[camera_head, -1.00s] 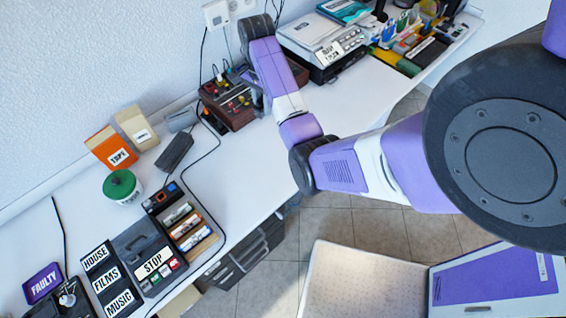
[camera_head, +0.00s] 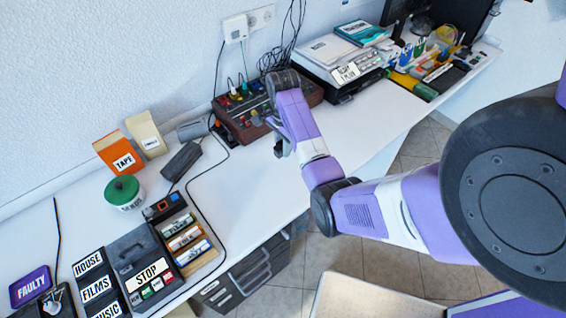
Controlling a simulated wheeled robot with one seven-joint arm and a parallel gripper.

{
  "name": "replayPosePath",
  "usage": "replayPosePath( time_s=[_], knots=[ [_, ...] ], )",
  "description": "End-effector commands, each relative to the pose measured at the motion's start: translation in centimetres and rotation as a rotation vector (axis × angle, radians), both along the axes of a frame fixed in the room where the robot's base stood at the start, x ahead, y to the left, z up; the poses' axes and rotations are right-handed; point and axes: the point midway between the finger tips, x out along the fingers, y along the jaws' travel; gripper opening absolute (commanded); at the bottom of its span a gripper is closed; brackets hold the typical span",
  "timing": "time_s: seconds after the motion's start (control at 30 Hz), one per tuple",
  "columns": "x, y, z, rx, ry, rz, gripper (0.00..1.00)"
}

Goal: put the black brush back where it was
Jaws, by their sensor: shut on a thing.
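My gripper (camera_head: 279,148) hangs over the white desk (camera_head: 330,140), just in front of the brown mixer-like box with knobs (camera_head: 240,128). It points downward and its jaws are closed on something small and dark. I take this to be the black brush, but it is mostly hidden by the gripper and wrist, so its outline and tilt cannot be told. No other black brush can be made out on the desk.
A printer-like device (camera_head: 345,72) and a tray of coloured tools (camera_head: 425,75) stand at the back right. Orange and cream boxes (camera_head: 120,153), a green-lidded jar (camera_head: 124,193), a black block (camera_head: 181,161) and labelled tape racks (camera_head: 150,272) fill the left. Cables cross the desk; its middle is clear.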

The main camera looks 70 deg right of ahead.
Motion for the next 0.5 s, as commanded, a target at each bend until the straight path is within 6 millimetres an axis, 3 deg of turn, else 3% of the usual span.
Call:
replayPosePath(
  time_s=[0.1,0.5],
  knots=[
    [-0.1,0.0,-2.3,0.002,0.002,-0.001,0.00],
    [-0.1,0.0,-6.6,0.001,0.002,-0.001,0.00]
  ],
)
